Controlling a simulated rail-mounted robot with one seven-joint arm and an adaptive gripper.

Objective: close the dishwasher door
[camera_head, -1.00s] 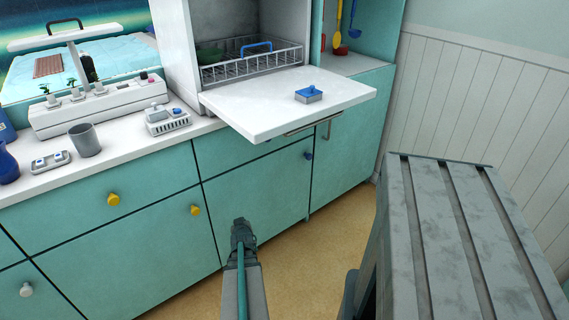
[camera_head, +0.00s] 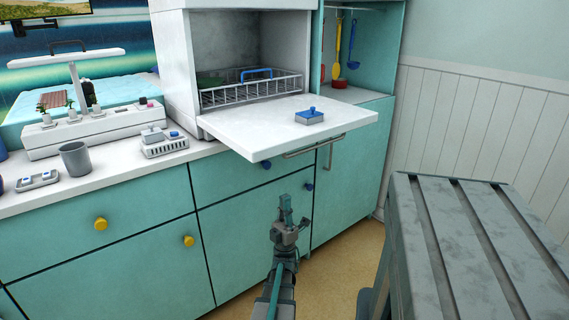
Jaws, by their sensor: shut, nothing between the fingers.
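The dishwasher (camera_head: 178,60) is a white countertop unit in the middle of the picture. Its door (camera_head: 250,132) hangs open, folded down flat, with a grey bar handle (camera_head: 315,146) on its front edge. A small blue-and-grey block (camera_head: 310,117) sits on the open door. Inside the dishwasher is a wire rack (camera_head: 250,91) with a blue handle. My gripper (camera_head: 286,204) is in front of the lower cabinets, below the door and apart from it. Its fingers are together and empty.
The counter (camera_head: 105,179) at left holds a grey mug (camera_head: 75,158), a small tray (camera_head: 37,181) and a grey rack (camera_head: 164,142). A slatted grey seat (camera_head: 470,240) stands at right. The floor between it and the cabinets looks clear.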

